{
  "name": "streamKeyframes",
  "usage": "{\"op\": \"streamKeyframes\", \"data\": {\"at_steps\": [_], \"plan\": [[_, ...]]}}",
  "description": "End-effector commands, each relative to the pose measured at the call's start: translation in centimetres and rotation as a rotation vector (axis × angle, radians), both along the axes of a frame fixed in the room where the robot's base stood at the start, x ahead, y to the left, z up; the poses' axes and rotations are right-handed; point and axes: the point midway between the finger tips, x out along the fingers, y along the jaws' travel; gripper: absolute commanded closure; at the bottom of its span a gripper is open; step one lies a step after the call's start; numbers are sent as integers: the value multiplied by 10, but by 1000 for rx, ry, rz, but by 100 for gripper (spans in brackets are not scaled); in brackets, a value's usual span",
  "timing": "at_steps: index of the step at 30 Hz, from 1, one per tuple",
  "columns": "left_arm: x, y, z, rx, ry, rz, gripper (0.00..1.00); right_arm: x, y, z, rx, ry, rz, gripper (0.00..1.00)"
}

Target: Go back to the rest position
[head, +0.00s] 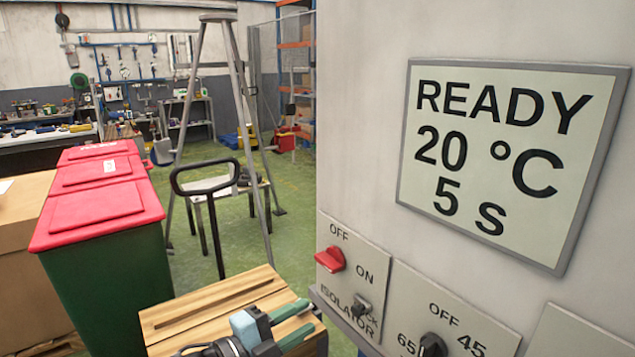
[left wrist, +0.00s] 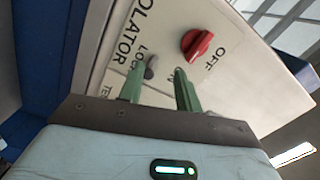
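My left gripper (head: 310,314) is at the bottom middle of the head view, left of the machine panel. Its two green fingers are apart with nothing between them. In the left wrist view the fingertips (left wrist: 157,70) point at the panel (left wrist: 150,32). The grey lock switch (left wrist: 151,67) shows beyond them, between the fingers; it also shows in the head view (head: 361,305), with a gap to the fingertips. The red isolator knob (head: 330,259) is up and left of it, towards OFF. My right gripper is not in view.
A display (head: 510,150) on the machine reads READY, 20 °C, 5 s. A black knob (head: 432,345) sits lower right on the panel. A slatted wooden surface (head: 215,305) lies below the left gripper. A green bin with red lids (head: 105,205) stands left. Green floor lies behind.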

Motion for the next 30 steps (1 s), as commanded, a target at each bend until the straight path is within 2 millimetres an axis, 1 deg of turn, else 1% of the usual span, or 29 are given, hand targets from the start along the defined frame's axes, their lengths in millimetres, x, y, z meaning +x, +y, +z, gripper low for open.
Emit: {"op": "streamKeyframes", "data": {"at_steps": [1,5,8,11,17,20,21,23,24,26,27,29,30], "plan": [[-7,-3,-14,-48,62,15,66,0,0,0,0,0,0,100],[-18,-1,-45,-160,206,71,66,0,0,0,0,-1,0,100],[-28,4,-70,-244,319,126,66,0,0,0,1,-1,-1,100],[-40,12,-98,-325,434,191,66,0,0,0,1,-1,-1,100],[-72,40,-160,-473,664,354,66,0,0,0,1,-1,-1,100],[-94,58,-194,-538,775,452,66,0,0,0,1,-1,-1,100],[-105,66,-208,-563,820,494,66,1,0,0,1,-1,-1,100],[-123,79,-229,-596,886,560,66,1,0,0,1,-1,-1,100],[-136,88,-244,-618,929,607,66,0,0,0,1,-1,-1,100],[-158,102,-264,-646,991,679,66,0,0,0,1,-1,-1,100],[-173,112,-277,-664,1031,728,66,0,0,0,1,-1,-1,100],[-196,125,-295,-686,1085,799,66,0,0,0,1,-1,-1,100],[-211,134,-305,-697,1115,842,66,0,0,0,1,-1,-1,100]]}}
